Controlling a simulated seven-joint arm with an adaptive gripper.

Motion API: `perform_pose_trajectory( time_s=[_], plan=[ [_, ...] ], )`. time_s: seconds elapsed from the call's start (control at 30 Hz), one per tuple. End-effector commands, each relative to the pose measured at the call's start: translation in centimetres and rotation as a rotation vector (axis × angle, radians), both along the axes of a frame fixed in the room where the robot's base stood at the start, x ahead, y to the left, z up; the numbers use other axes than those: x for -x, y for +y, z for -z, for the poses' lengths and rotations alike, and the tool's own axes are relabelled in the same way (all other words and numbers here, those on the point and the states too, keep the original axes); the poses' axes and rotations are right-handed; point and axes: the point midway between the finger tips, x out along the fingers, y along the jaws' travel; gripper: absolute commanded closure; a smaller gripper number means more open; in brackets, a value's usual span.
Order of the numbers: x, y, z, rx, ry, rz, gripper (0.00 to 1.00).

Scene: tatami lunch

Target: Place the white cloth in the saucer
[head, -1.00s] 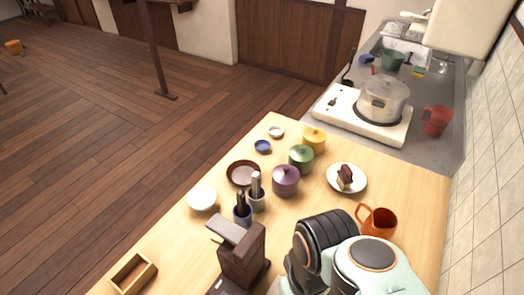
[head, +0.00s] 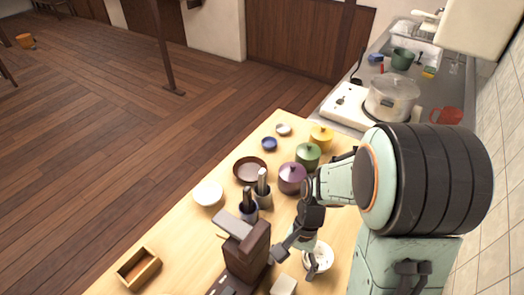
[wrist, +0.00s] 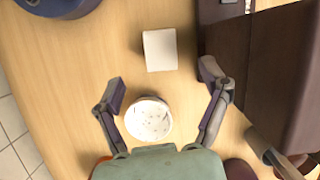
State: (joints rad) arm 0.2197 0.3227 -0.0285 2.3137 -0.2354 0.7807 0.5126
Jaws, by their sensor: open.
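The white cloth (wrist: 160,50) is a small pale square lying flat on the wooden table. In the head view the cloth (head: 284,286) shows at the bottom edge. The saucer (wrist: 148,119) is round and white with small dark specks; it stands beside the cloth, apart from it and nearer my wrist in the wrist view. In the head view the saucer (head: 322,262) is partly hidden by my gripper. My gripper (wrist: 163,82) is open and empty, its fingers spread above the table on either side of the space around the saucer and short of the cloth.
A dark brown wooden block (head: 246,254) stands close beside the cloth. Utensil holders (head: 248,212), a purple pot (head: 292,179) and a green pot (head: 307,155) stand farther back. A blue object (wrist: 58,5) is at the wrist view's top left. A wooden box (head: 138,268) lies at left.

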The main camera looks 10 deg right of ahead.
Motion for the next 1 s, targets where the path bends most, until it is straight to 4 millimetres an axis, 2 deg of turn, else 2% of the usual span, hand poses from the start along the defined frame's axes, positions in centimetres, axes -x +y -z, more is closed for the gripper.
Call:
perform_pose_trajectory(
  time_s=[0.03, 0.1, 0.27, 0.6, 0.77, 1.0],
  plan=[
    [-0.2, -0.3, 1.5, -0.005, 0.032, 0.052, 0.24],
    [-0.4, -0.5, 2.9, -0.009, 0.059, 0.106, 0.24],
    [-0.4, -0.6, 4.7, -0.010, 0.082, 0.158, 0.24],
    [1.0, 0.8, 9.3, -0.010, 0.086, 0.157, 0.24],
    [1.3, 1.1, 10.4, -0.009, 0.082, 0.157, 0.24],
    [1.3, 1.2, 10.5, -0.009, 0.080, 0.157, 0.24]
  ],
)
